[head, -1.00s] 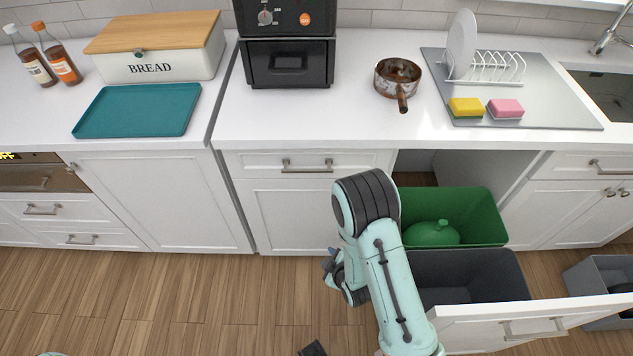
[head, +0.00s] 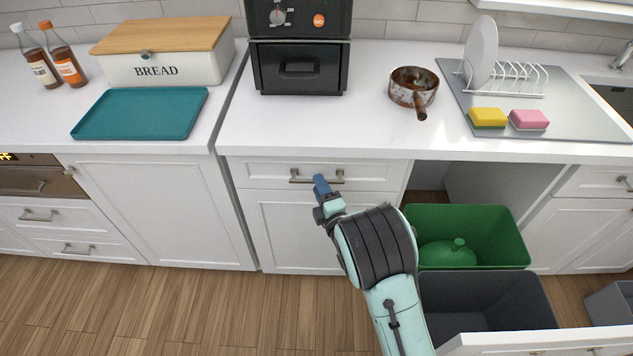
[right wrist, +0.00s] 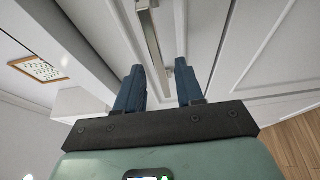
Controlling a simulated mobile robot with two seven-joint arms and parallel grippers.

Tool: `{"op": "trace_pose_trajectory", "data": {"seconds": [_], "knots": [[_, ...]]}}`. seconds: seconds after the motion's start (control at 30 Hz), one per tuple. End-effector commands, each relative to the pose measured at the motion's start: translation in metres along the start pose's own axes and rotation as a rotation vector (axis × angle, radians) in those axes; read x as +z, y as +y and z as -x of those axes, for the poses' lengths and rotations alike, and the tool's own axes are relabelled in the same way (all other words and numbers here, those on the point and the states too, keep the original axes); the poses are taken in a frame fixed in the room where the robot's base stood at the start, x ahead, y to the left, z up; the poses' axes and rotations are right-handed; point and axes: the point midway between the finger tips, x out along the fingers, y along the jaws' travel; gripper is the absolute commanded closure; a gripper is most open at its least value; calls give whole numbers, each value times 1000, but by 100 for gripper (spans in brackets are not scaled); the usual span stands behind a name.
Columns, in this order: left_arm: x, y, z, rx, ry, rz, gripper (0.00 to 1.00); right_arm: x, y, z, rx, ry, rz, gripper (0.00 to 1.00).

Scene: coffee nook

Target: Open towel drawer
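A white drawer (head: 265,176) sits under the counter, below the black oven, and looks shut. I take it as the towel drawer. Its metal bar handle (head: 300,180) runs across its front. My right gripper (head: 321,182) is at the handle, its blue fingers over the handle's right half in the head view. Contact cannot be told. My left gripper is not in view.
To the right, a pulled-out bin unit holds a green bin (head: 500,235) and a dark grey bin (head: 520,300) near my right arm. The counter above holds a black oven (head: 299,65), a rusty pan (head: 412,88) and a teal tray (head: 140,113).

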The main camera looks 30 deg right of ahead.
Motion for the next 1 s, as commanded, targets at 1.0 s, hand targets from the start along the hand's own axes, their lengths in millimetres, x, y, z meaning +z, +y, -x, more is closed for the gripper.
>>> {"op": "trace_pose_trajectory", "data": {"seconds": [1.0], "knots": [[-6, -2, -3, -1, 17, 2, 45, -2, 0, -29, -1, 1, -2, 100]]}}
